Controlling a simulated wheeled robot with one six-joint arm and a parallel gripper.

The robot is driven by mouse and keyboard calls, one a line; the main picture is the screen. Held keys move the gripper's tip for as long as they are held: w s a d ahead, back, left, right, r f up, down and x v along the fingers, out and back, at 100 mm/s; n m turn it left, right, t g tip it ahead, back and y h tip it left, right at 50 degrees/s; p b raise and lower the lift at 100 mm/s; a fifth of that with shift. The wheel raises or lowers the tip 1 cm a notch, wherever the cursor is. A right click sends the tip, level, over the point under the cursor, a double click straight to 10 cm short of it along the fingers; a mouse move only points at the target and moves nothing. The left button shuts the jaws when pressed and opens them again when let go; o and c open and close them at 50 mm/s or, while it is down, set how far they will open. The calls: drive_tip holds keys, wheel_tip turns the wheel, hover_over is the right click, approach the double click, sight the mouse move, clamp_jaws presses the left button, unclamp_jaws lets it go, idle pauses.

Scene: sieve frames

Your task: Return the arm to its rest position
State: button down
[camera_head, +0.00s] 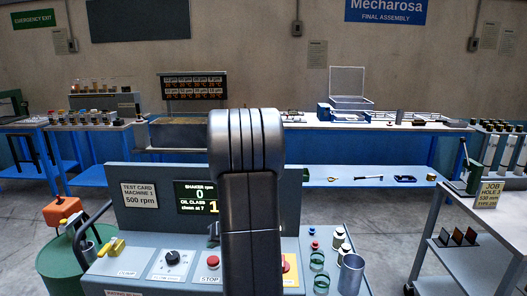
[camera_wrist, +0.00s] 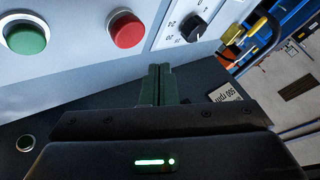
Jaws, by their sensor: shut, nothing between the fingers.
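My gripper (camera_wrist: 157,72) is shut and empty in the wrist view, its two dark fingers side by side. It is over the control console, near a red button (camera_wrist: 126,29) and a green button (camera_wrist: 25,37). In the head view my dark arm stands upright in the middle of the picture, in front of the console (camera_head: 140,220), and hides part of it. My gripper cannot be made out in the head view.
The console has a black knob (camera_head: 172,257), a yellow lever (camera_head: 112,247) and a display (camera_head: 196,197). A metal cup (camera_head: 351,274) and small bottles stand at its right. A grey cart (camera_head: 440,260) is at the right, a green drum (camera_head: 62,262) at the left. Blue benches line the back.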

drive_tip(key=shift+f+b, duration=0.35)
drive_tip(key=shift+b, duration=0.9)
wheel_tip(320, 180, up, 3)
drive_tip(key=shift+r+p, duration=0.1)
drive_tip(key=shift+p, duration=0.9)
wheel_tip(320, 180, down, 2)
drive_tip(key=shift+s+f+b, duration=0.15)
drive_tip(key=shift+f+b, duration=0.05)
drive_tip(key=shift+b, duration=0.6)
drive_tip(key=shift+w+r+p, duration=0.1)
drive_tip(key=shift+w+p, duration=0.1)
drive_tip(key=shift+p, duration=0.85)
drive_tip(key=shift+s+r+p, duration=0.15)
drive_tip(key=shift+p, duration=0.7)
drive_tip(key=shift+p, duration=0.8)
